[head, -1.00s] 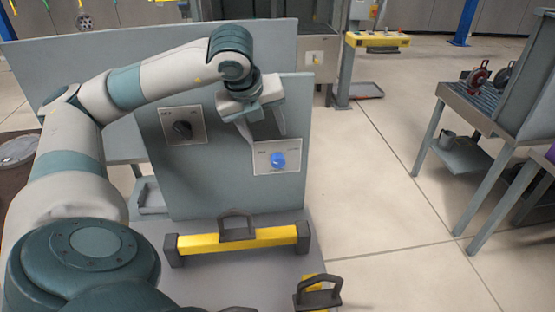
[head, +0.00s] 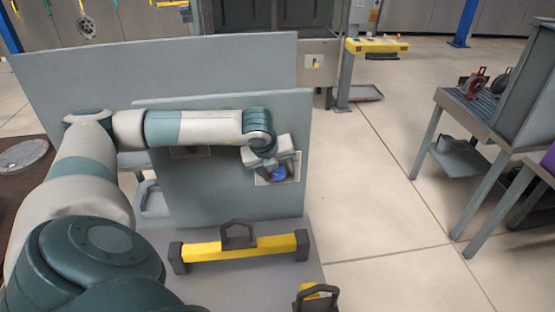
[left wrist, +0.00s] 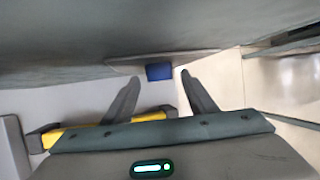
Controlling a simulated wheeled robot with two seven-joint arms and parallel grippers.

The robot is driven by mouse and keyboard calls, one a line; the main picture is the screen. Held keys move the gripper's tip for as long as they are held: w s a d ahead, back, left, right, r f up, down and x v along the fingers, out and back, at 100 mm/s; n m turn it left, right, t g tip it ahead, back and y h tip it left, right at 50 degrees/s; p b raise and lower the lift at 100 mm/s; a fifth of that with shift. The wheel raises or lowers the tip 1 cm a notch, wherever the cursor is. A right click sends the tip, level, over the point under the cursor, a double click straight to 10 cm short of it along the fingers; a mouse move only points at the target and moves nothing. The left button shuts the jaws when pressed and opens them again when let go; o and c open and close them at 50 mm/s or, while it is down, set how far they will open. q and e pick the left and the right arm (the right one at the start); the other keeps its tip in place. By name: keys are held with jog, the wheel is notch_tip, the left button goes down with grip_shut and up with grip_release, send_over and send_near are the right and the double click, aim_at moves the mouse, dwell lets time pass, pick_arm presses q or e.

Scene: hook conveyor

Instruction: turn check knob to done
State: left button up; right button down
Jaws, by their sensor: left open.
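The blue knob (head: 279,174) sits on a pale plate at the right of the upright grey panel (head: 225,195). My left gripper (head: 276,168) is in front of that plate, its open fingers on either side of the knob in the picture. In the left wrist view the blue knob (left wrist: 159,71) shows between the two fingertips, slightly beyond them; I cannot tell whether they touch it. The plate's lettering is too small to read and partly covered. A second knob plate (head: 190,153) at the panel's left is mostly hidden behind my left arm. My right gripper is not in view.
A yellow bar (head: 205,249) with dark end blocks and a dark handle lies below the panel. Another dark handle (head: 316,300) stands at the bottom edge. A grey table (head: 470,115) stands at the right. The floor between is clear.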

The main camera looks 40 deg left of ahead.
pick_arm(q)
jog(key=shift+w+f, duration=0.15)
jog(key=shift+f, duration=0.15)
jog(key=c, duration=1.1)
jog(key=shift+o, duration=0.2)
